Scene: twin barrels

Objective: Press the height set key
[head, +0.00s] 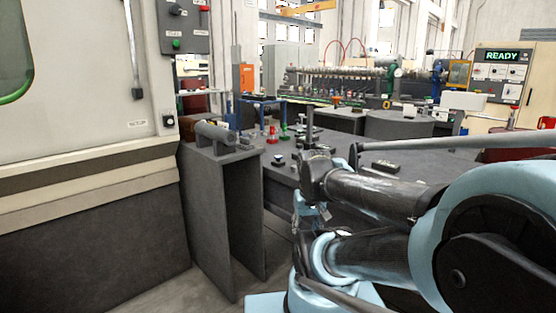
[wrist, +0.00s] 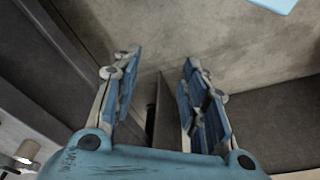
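I cannot make out a key marked height set in either view; the small labels are too blurred to read. A dark control box (head: 183,25) with a knob and a green button (head: 177,44) hangs on the cream machine at the upper left. A panel (head: 502,72) with a green "READY" display stands at the far right, with several small controls below the display. My gripper (wrist: 162,58) is open and empty in the wrist view, its two blue-padded fingers apart. It points at grey floor and dark surfaces. In the head view the gripper is not clearly seen among my arm links.
A dark stand (head: 222,210) with a grey cylinder (head: 215,134) on top stands beside the cream machine (head: 75,120). A dark table (head: 440,170) with small parts lies beyond my arm. Bare floor (head: 165,295) shows at the lower left.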

